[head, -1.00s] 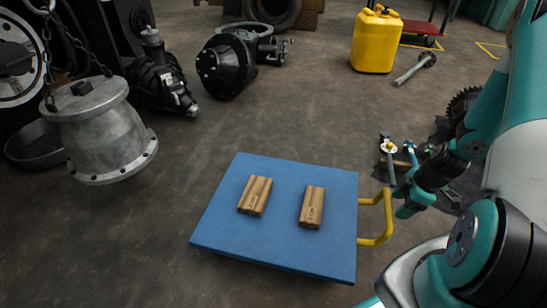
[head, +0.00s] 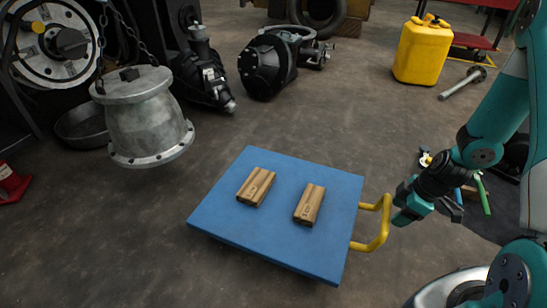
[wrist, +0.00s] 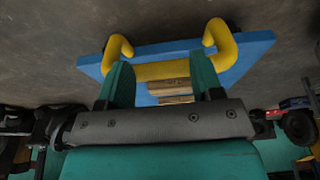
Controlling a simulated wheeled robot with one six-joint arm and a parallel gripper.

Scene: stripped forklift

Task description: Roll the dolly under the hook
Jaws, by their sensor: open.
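The dolly is a flat blue platform (head: 275,240) on the floor with a yellow loop handle (head: 383,222) on its right side. Its platform (wrist: 250,50) and handle (wrist: 165,70) also show in the wrist view. My gripper (head: 428,212) is open at the handle, its fingers on the side away from the platform. In the wrist view the handle's bar crosses just beyond and between my fingertips (wrist: 162,75); I cannot tell whether they touch. A grey flanged metal housing (head: 150,120) hangs on chains (head: 125,30) at the upper left. I cannot make out a hook.
Two brown wooden blocks (head: 256,187) (head: 309,204) lie on the platform. Black machine parts (head: 265,68) (head: 205,75) and a round pan (head: 82,125) stand behind. Floor between dolly and housing is clear.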

